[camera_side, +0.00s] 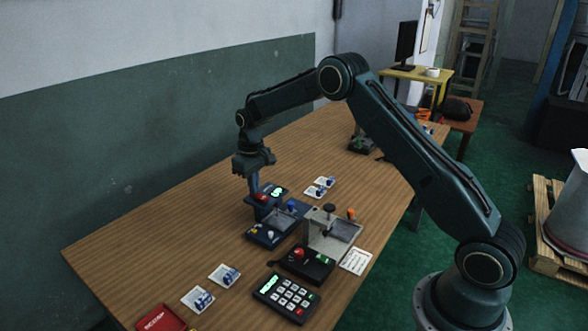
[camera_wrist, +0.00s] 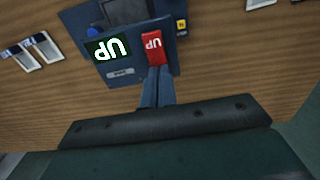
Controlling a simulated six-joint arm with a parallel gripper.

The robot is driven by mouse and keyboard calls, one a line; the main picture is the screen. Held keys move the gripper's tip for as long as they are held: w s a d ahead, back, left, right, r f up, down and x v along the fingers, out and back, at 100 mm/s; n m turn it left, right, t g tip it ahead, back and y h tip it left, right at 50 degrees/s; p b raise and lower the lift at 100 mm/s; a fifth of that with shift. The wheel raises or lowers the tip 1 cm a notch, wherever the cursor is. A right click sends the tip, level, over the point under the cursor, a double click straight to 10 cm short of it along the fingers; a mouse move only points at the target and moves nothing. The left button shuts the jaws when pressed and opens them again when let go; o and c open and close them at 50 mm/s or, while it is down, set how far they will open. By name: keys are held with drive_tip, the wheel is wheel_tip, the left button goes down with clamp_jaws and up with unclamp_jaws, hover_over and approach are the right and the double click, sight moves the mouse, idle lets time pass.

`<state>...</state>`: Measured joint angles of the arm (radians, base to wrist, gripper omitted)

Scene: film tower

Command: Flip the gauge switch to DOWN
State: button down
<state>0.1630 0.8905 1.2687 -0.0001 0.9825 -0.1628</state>
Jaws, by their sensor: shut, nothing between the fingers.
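The gauge is a dark blue box (camera_wrist: 120,85) on the wooden table. Its green display (camera_wrist: 107,49) reads UP, upside down in the wrist view; it also shows in the side view (camera_side: 278,191). Beside the display is the red switch (camera_wrist: 153,47), also marked UP; a bit of it shows in the side view (camera_side: 261,196). My gripper (camera_wrist: 157,71) is shut and empty, its fingertips at the near end of the red switch. Whether they touch it I cannot tell. In the side view my gripper (camera_side: 254,190) points down over the box.
Close by stand a dark blue unit (camera_side: 268,237) with knobs, a grey stand (camera_side: 325,222) with a black knob, and a black box (camera_side: 303,265) with a red button. A keypad (camera_side: 285,297) and small cards (camera_side: 320,187) lie around. Bare table is left of the gauge.

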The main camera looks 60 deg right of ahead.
idle(0.4)
drive_tip(key=shift+r, duration=3.4)
drive_tip(key=shift+r, duration=0.1)
drive_tip(key=s+a+r+t, duration=0.1)
drive_tip(key=s+a+r, duration=0.2)
drive_tip(key=s+r, duration=0.55)
drive_tip(key=s+a+r+t, duration=0.2)
drive_tip(key=s+a+r, duration=0.1)
drive_tip(key=s+r, duration=0.55)
drive_tip(key=s+a+f+t, duration=0.1)
drive_tip(key=s+a+t, duration=0.1)
drive_tip(key=s, duration=2)
drive_tip(key=shift+s+a+f+t, duration=0.2)
drive_tip(key=shift+a+t, duration=0.1)
drive_tip(key=shift+a, duration=0.4)
